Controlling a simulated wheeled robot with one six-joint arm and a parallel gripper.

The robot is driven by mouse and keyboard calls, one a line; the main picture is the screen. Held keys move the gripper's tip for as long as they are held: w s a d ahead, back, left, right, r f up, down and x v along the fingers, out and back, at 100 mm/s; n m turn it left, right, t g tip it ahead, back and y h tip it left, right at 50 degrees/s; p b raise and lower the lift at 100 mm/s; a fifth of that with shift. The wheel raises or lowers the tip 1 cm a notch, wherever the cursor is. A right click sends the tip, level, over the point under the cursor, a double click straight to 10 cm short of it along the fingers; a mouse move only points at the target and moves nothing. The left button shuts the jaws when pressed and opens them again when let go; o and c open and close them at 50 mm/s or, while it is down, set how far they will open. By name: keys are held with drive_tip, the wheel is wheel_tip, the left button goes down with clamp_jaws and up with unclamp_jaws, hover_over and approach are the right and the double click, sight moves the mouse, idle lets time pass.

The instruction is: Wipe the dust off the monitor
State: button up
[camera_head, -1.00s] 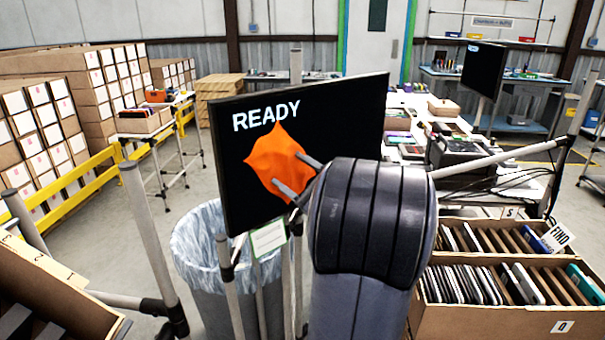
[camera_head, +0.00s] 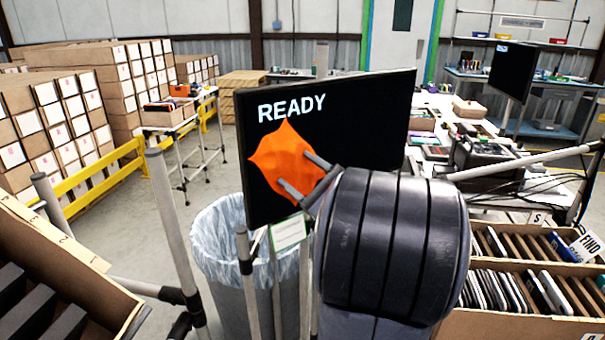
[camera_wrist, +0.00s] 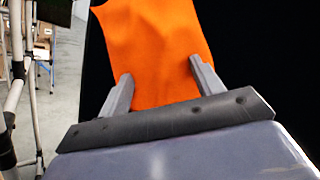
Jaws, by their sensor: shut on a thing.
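The monitor (camera_head: 370,110) is a black screen showing the white word READY, mounted on a pole stand in the middle of the head view. Its dark screen also fills the wrist view behind the cloth (camera_wrist: 260,50). An orange cloth (camera_head: 283,160) lies against the left-middle of the screen, below the word. My gripper (camera_head: 300,175) is shut on the cloth in front of the screen. In the wrist view the cloth (camera_wrist: 155,55) spreads between and beyond the fingers (camera_wrist: 160,85). I cannot make out dust on the screen. The cloth and my arm hide part of it.
A lined bin (camera_head: 220,240) stands below the monitor. Cartons with thin dark devices (camera_head: 510,290) stand at the right, and another open carton (camera_head: 60,260) at lower left. Tube posts (camera_head: 175,230) rise near the left. A cluttered table (camera_head: 435,105) is behind right.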

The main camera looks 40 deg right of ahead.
drive_tip(key=shift+s+a, duration=0.1)
drive_tip(key=shift+s, duration=2.85)
drive_tip(key=s, duration=0.3)
drive_tip(key=shift+a+b, duration=0.1)
drive_tip(key=shift+b, duration=0.2)
drive_tip(key=shift+w, duration=0.15)
drive_tip(key=w, duration=0.1)
drive_tip(key=w+f+b, duration=0.1)
drive_tip(key=w, duration=0.1)
drive_tip(key=w+b, duration=0.1)
drive_tip(key=w, duration=0.1)
drive_tip(key=shift+w+f, duration=0.25)
drive_tip(key=shift+f, duration=0.05)
drive_tip(key=shift+w+d+f, duration=0.1)
drive_tip(key=shift+w+d, duration=0.1)
drive_tip(key=shift+w, duration=0.35)
drive_tip(key=shift+w+d, duration=0.1)
drive_tip(key=shift+w, duration=0.95)
